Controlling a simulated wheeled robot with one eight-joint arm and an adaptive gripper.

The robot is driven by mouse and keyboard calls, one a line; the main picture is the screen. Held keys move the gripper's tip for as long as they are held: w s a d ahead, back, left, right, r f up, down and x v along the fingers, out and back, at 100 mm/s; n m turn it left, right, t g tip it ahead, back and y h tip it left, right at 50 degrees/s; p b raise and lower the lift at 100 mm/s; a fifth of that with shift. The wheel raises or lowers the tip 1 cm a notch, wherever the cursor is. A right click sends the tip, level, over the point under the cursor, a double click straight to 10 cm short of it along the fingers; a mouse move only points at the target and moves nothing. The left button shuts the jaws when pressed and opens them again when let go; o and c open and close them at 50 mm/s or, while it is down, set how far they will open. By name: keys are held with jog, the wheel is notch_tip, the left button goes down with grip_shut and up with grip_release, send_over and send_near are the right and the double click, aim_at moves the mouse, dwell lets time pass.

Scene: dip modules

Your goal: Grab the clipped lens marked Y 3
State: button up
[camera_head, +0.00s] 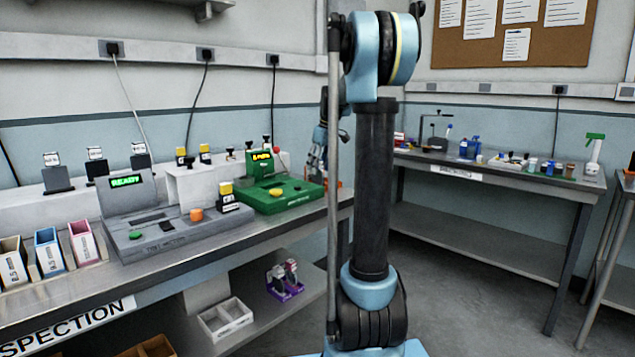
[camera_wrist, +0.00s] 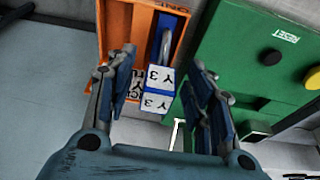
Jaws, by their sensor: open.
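In the wrist view, a small blue-and-white block (camera_wrist: 158,102) shows "Y 3" on two of its faces. In the head view my gripper (camera_head: 318,150) is partly behind my arm at the bench's right end, and the block cannot be made out.
A grey device (camera_head: 170,245) and several coloured bins stand left on the inspection bench. A second bench (camera_head: 480,170) holds small items.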

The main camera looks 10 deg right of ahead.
aim_at(318, 174)
jog(key=shift+x, duration=1.7)
jog(key=shift+w, duration=0.15)
grip_shut()
jog(key=shift+r, duration=0.1)
